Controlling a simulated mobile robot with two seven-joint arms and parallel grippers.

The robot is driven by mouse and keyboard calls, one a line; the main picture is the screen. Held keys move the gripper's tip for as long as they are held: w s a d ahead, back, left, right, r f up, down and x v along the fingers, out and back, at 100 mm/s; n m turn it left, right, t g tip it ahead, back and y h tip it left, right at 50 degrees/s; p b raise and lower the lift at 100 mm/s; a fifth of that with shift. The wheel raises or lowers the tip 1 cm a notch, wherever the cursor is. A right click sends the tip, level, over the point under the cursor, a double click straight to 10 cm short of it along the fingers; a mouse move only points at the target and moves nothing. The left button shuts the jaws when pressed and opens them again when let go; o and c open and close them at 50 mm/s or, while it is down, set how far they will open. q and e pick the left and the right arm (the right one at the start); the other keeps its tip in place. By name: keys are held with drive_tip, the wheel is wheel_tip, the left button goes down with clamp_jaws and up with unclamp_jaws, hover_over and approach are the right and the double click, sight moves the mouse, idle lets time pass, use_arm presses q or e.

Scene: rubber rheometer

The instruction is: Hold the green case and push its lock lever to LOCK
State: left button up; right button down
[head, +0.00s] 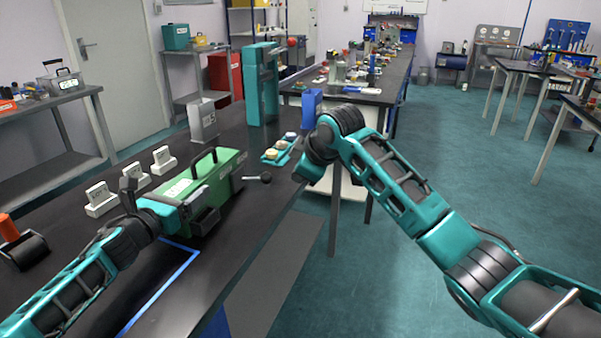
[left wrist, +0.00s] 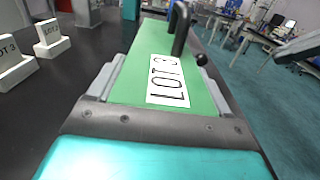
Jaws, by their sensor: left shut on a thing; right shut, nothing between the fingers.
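The green case (head: 222,168) with a black top handle (head: 204,160) stands on the dark bench. In the left wrist view the case's green top (left wrist: 150,62) has a white LOT 3 label. My left gripper (head: 190,203) is shut on the near end of the case, with a finger along each side. The lock lever, with a black ball knob (head: 265,177), sticks out from the case's right side; the knob also shows in the left wrist view (left wrist: 202,59). My right gripper (head: 303,176) is shut and empty, right of the knob and apart from it. No LOCK marking is legible.
White lot stands (head: 100,198) are left of the case. A small teal tray (head: 270,156) with round pieces lies behind the knob. A grey box (head: 202,122), teal machine (head: 262,85) and blue box (head: 311,107) stand farther back. Blue tape (head: 165,285) marks the near bench.

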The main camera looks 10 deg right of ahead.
use_arm(q)
drive_tip(key=o, duration=1.3)
